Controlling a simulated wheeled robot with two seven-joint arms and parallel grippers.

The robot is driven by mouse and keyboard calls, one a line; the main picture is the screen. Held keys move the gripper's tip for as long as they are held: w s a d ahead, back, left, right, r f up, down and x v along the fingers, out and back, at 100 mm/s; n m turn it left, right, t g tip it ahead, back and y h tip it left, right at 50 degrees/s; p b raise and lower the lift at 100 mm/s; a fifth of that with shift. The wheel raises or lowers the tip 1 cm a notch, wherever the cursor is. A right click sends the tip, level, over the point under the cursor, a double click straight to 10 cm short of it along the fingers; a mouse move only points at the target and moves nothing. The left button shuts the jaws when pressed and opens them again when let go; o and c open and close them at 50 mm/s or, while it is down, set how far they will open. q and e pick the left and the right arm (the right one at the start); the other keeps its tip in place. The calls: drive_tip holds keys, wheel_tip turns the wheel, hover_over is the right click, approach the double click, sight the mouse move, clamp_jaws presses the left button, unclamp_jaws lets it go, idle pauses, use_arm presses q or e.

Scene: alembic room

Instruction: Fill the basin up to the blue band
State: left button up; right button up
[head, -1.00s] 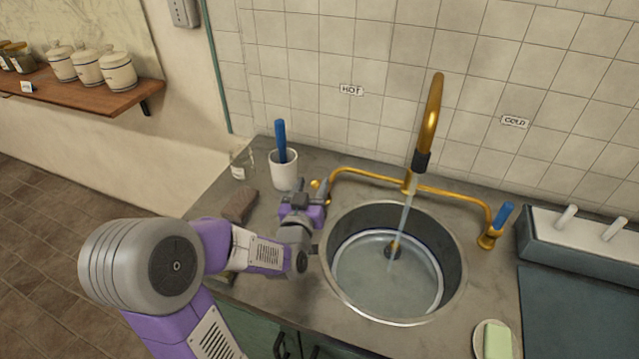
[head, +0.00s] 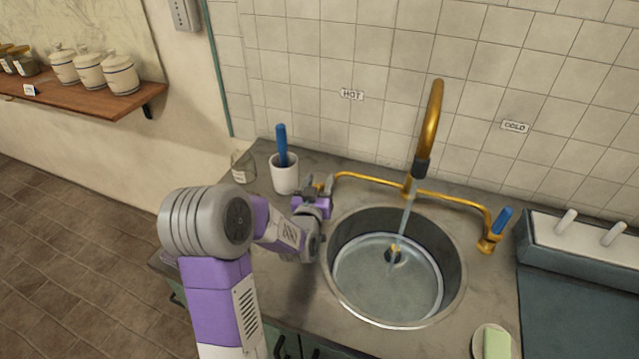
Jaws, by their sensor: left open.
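The round steel basin (head: 452,262) is set in the counter with water (head: 385,285) in it. A dark blue band (head: 432,252) runs around its inner wall, close to the water's edge; I cannot tell the exact gap. A stream of water (head: 404,218) falls from the brass spout (head: 433,115) into the basin. The cold tap's blue handle (head: 503,219) stands at the right end of the brass pipe. My left gripper (head: 320,186) is open at the pipe's left end, under the HOT label (head: 352,95). It hides the hot tap there; contact is unclear. My right gripper is out of view.
A white cup (head: 285,178) with a blue-handled tool (head: 281,145) and a glass jar (head: 243,167) stand close behind my left gripper. A soap dish with green soap (head: 496,343) sits at the front right. A drying rack (head: 580,235) stands on the right.

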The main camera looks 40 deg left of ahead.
use_arm(q)
clamp_jaws()
idle(0.3)
drive_tip(key=shift+w+r+p, duration=0.1)
drive_tip(key=shift+r+p, duration=0.1)
drive_tip(key=shift+p, duration=0.35)
drive_tip(key=w+g+h+p, duration=0.1)
drive_tip(key=g+p, duration=0.1)
drive_tip(key=p, duration=0.4)
drive_tip(key=w+g+h+p, duration=0.1)
drive_tip(key=g+p, duration=0.2)
drive_tip(key=p, duration=0.3)
drive_tip(key=w+a+r+m+g+h+p, duration=0.1)
drive_tip(key=w+g+p, duration=0.1)
drive_tip(key=p, duration=0.4)
drive_tip(key=shift+a+g, duration=0.1)
drive_tip(key=shift+g, duration=0.4)
drive_tip(key=shift+w+f+g+p, duration=0.15)
drive_tip(key=shift+f+g+p, duration=0.2)
drive_tip(key=shift+p, duration=0.85)
